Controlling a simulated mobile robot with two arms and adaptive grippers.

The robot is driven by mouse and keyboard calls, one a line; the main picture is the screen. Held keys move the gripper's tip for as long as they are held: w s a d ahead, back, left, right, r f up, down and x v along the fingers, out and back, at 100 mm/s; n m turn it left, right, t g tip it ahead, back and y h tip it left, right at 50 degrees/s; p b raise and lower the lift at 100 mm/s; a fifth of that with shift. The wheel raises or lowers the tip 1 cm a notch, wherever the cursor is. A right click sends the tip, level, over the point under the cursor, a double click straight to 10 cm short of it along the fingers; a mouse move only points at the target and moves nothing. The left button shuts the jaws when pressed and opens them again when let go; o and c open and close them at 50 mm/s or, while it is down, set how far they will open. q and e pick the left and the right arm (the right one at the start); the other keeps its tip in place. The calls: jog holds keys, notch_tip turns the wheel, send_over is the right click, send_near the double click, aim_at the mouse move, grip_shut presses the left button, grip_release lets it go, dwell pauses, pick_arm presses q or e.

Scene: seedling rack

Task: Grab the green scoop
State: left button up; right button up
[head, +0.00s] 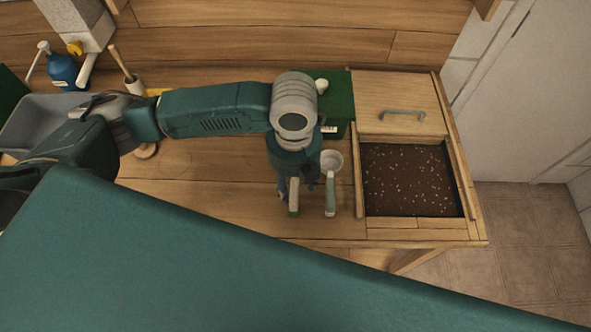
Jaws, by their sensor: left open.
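A green handle with a pale edge (293,197), which looks like the green scoop's, lies on the wooden bench top. The rest of it is hidden under my left gripper (296,188). My left gripper points down over this handle with its fingers open. I cannot tell whether the fingers touch it. Just to the right lies a second scoop (330,196), with a whitish round cup and a pale grey-green handle. My right gripper is not in view.
A soil bin (410,180) with a wooden frame and a handled lid (400,100) stands right of the scoops. A dark green box (338,98) stands behind. A grey tub (38,122) and a blue bottle (63,71) are at left. Bench left of the gripper is clear.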

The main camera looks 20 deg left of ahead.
aim_at(292, 190)
pick_arm(q)
jog(key=f, duration=0.1)
jog(key=f+p, duration=0.1)
jog(key=f, duration=0.2)
jog(key=shift+a+f, duration=0.3)
jog(key=shift+a, duration=0.1)
jog(key=shift+f, duration=0.2)
jog(key=shift+w+f, duration=0.1)
jog(key=shift+c, duration=0.8)
grip_shut()
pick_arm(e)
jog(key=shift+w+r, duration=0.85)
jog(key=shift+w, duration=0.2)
